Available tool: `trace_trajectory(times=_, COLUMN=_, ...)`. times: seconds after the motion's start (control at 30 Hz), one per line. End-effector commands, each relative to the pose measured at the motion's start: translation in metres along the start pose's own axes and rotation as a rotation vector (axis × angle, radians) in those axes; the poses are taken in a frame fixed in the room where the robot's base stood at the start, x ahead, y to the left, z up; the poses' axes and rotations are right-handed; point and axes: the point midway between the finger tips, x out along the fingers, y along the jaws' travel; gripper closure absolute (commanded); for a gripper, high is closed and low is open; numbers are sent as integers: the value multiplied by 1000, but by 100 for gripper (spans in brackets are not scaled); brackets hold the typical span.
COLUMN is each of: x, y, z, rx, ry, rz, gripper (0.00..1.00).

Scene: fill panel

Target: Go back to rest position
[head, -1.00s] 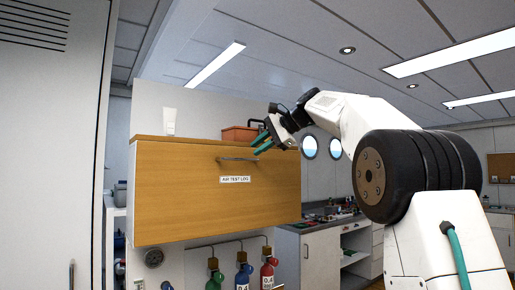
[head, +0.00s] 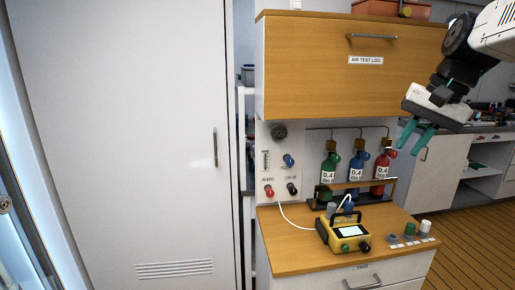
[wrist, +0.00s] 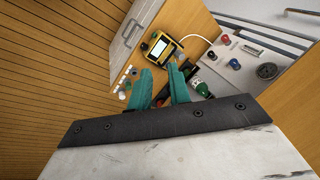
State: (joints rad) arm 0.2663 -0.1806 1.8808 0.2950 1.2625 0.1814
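My gripper (head: 418,134) is at the upper right of the head view, in front of the right side of the wooden cabinet marked "AIR TEST LOG" (head: 300,75). Its two teal fingers point down and stand apart with nothing between them. In the wrist view the teal fingers of my gripper (wrist: 162,88) are also spread, above the bench area. The cabinet door is shut.
A yellow meter (head: 343,232) with a white hose sits on the wooden counter (head: 290,250). Green, blue and red cylinders (head: 382,168) stand behind it in a rack. Knobs (head: 409,230) line the right edge. A tall white locker (head: 120,120) stands left. Floor at right is clear.

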Motion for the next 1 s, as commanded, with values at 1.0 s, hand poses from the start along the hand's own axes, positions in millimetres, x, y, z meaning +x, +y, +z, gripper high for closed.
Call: trace_trajectory(times=1.0, x=86, y=109, z=258, rx=-520, ry=-77, rz=259, gripper=81)
